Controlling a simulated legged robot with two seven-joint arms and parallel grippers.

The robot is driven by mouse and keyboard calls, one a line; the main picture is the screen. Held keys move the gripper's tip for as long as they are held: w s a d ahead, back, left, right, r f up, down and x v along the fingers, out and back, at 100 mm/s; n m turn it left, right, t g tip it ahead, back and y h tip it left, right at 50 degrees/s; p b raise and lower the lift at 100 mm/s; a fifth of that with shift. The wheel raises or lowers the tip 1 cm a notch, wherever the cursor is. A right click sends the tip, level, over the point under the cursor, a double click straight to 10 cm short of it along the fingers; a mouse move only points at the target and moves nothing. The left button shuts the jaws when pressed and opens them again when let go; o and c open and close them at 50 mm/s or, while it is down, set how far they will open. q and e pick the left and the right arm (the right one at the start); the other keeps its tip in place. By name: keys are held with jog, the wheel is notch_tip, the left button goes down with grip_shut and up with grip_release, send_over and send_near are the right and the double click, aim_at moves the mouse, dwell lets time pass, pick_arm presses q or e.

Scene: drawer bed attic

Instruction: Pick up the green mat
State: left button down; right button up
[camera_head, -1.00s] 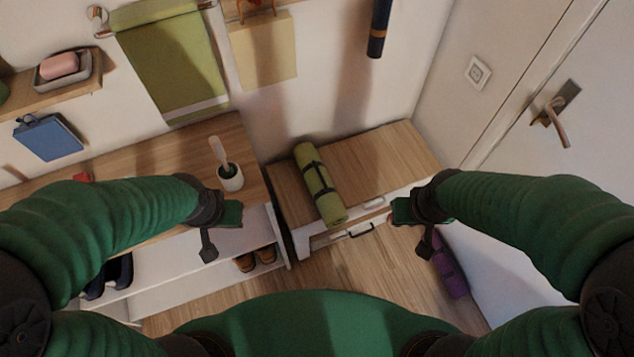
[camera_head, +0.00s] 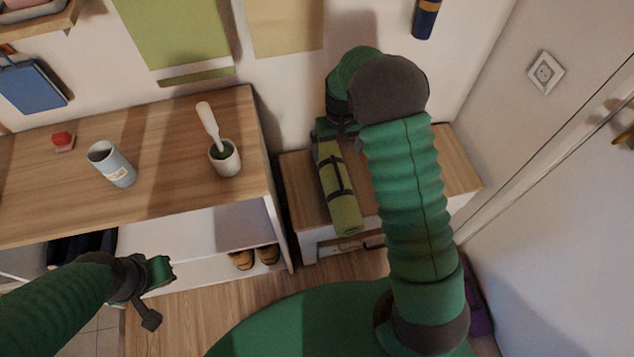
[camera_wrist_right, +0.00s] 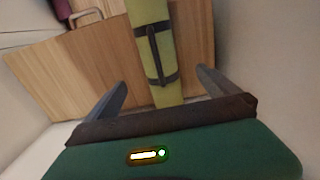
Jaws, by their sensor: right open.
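The green mat (camera_head: 338,188) is rolled up, with dark straps around it. It lies on the low wooden cabinet top, and its near end reaches the front edge. In the right wrist view the mat (camera_wrist_right: 154,50) runs between the two spread fingers of my right gripper (camera_wrist_right: 160,95). The right gripper (camera_head: 326,128) is open at the far end of the mat in the head view, partly hidden by my arm. I cannot tell whether it touches the mat. My left gripper (camera_head: 155,290) is away at the lower left; its jaw state is unclear.
The low cabinet (camera_head: 455,175) has a drawer with a dark handle. To its left, a higher shelf (camera_head: 60,205) carries a cup (camera_head: 112,165) and a mortar with pestle (camera_head: 224,158). Shoes (camera_head: 255,258) sit below. A purple roll (camera_head: 478,305) stands at right by the door.

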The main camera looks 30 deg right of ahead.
aim_at(336, 168)
notch_tip(336, 168, down, 11)
jog(key=shift+s+a+r+b, duration=0.1)
jog(key=shift+s+a+b, duration=0.05)
jog(key=shift+b, duration=1.1)
jog(key=shift+f, duration=0.3)
jog(key=f+b, duration=0.1)
jog(key=f, duration=0.1)
jog(key=s+f, duration=0.1)
jog(key=f, duration=0.1)
jog(key=shift+d+b, duration=0.2)
jog(key=shift+b, duration=0.15)
jog(key=shift+w+f, duration=0.1)
jog(key=shift+f, duration=0.35)
jog(key=shift+r, duration=0.1)
jog(key=shift+c, duration=0.9)
jog(key=c, duration=1.5)
jog(key=shift+c, duration=0.2)
